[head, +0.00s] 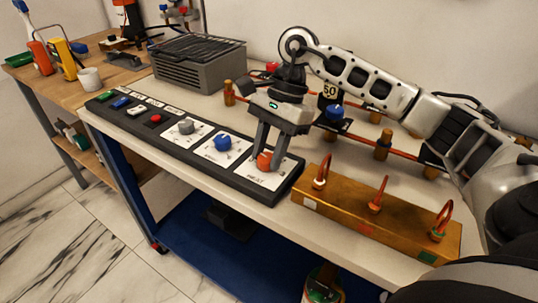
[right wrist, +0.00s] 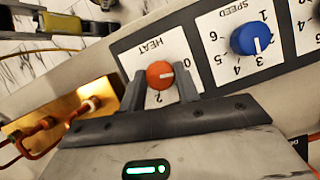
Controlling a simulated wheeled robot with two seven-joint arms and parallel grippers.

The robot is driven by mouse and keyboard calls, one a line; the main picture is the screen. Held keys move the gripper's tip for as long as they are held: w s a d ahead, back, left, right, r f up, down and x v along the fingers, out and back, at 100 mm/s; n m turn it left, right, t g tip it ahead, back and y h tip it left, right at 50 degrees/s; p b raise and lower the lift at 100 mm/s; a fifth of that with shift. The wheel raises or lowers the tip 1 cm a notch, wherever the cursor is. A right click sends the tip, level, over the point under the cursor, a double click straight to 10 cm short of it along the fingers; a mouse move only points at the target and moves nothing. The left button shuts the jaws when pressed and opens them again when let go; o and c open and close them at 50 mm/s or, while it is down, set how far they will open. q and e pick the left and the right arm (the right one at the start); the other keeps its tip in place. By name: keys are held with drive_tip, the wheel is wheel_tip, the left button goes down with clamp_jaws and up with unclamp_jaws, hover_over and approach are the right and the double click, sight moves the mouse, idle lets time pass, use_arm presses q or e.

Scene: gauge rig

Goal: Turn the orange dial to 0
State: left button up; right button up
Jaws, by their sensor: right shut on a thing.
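The orange dial (head: 265,161) sits on the white HEAT plate at the right end of the black control panel. My right gripper (head: 268,158) comes down over it from above, with one finger on each side, shut on the dial. In the right wrist view the orange dial (right wrist: 160,75) shows between the two fingers. Its white mark points right, toward the right-hand finger, a little below the printed 0 (right wrist: 187,60). A 2 is printed below the dial; part of the scale is hidden by the fingers. My left gripper is not in view.
A blue SPEED dial (head: 223,143) and a grey dial (head: 186,126) sit left along the panel. A brass block (head: 340,205) with copper loops stands close on the right. Behind my gripper run copper pipes and a round gauge (head: 330,90).

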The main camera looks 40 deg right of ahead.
use_arm(q)
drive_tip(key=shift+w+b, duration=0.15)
drive_tip(key=shift+b, duration=0.3)
use_arm(e)
drive_tip(key=shift+n+g, duration=0.3)
drive_tip(key=shift+n, duration=0.8)
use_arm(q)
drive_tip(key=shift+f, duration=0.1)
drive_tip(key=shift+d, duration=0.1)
use_arm(e)
drive_tip(key=o, duration=1)
use_arm(q)
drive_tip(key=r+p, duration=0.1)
drive_tip(key=p, duration=0.2)
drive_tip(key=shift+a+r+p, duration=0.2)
drive_tip(key=shift+p, duration=0.2)
use_arm(e)
drive_tip(key=v, duration=1.6)
drive_tip(key=shift+w+a+r, duration=0.1)
drive_tip(key=shift+w+a, duration=0.05)
